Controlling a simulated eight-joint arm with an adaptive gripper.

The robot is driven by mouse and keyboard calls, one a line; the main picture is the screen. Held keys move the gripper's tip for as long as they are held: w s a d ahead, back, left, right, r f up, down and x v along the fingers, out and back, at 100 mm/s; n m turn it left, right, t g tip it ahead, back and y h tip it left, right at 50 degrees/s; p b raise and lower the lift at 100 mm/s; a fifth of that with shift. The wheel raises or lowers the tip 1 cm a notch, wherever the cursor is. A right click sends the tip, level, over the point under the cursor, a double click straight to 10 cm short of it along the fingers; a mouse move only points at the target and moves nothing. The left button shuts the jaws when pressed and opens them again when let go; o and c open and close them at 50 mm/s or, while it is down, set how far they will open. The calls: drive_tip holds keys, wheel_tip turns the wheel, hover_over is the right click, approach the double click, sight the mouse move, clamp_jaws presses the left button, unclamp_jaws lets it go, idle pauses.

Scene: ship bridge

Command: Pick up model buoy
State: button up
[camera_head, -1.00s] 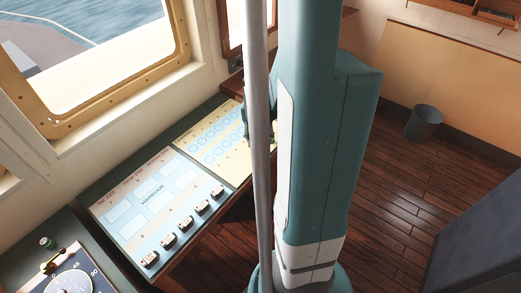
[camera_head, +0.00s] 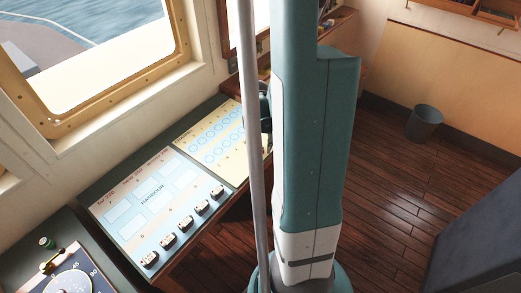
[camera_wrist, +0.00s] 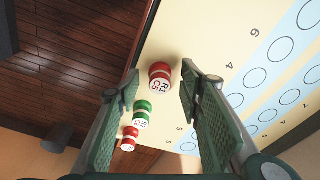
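Several model buoys stand in a row on the cream chart board in the wrist view. The nearest is a red and white buoy (camera_wrist: 160,77) with lettering on its white top, between my fingers. Behind it are a green and white buoy (camera_wrist: 142,112) and another red and white buoy (camera_wrist: 130,138). My gripper (camera_wrist: 159,79) is open, with one finger on each side of the nearest buoy and a gap visible on both sides. In the head view, the gripper (camera_head: 265,105) is mostly hidden behind my arm and the grey pole.
The cream board (camera_head: 205,135) has rows of blue circles. Next to it, the harbour board (camera_head: 150,198) carries several small dark-and-cream blocks along its front edge. A dial panel (camera_head: 70,282) lies at lower left. A grey bin (camera_head: 424,122) stands on the wooden floor.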

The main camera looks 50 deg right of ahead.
drive_tip(key=shift+f, duration=0.25)
idle(0.4)
drive_tip(key=c, duration=0.8)
